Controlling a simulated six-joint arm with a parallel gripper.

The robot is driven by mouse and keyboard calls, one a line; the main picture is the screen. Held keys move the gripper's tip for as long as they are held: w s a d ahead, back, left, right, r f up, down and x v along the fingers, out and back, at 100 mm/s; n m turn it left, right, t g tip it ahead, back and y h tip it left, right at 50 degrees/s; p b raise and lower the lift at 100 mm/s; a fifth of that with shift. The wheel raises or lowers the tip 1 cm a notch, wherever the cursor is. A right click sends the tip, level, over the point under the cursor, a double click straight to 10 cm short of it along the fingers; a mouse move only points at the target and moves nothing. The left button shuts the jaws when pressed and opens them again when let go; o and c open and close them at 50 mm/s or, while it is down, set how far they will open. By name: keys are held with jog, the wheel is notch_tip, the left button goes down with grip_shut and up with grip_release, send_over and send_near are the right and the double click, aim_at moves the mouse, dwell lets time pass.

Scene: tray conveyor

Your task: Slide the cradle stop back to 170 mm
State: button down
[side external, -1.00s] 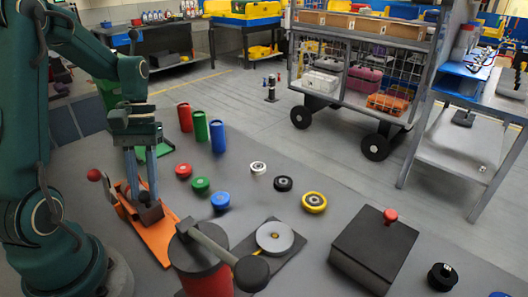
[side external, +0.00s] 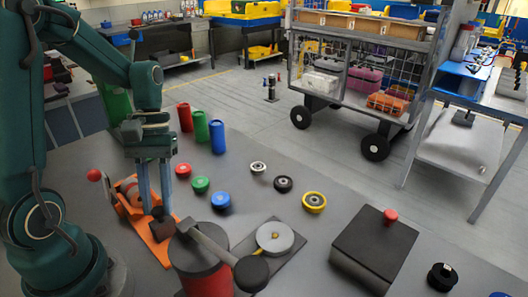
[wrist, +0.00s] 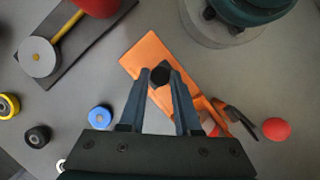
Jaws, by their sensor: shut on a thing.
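The orange cradle (side external: 161,252) lies on the grey table beside my arm's base, and it also shows in the wrist view (wrist: 143,52). The black cradle stop (side external: 163,229) sits on its plate toward the end nearer the side camera. In the wrist view the stop's dark top (wrist: 160,76) lies between the fingertips. My gripper (side external: 156,211) points down and is shut on the stop. A red ball-ended lever (side external: 94,175) stands at the cradle's other end. The fingers partly hide the cradle's middle. I cannot read any scale.
A red drum (side external: 203,272) with a dark-headed arm stands close to the cradle's near end. A grey disc (side external: 275,237) on a dark plate lies beyond it. Small red, green and blue discs lie right of my gripper. A black box (side external: 372,252) stands at the right.

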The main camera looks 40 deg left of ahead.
aim_at(173, 217)
jog(key=shift+w+d, duration=0.1)
jog(key=shift+d, duration=1.3)
jog(key=c, duration=0.6)
grip_release()
jog(key=shift+v, duration=2.6)
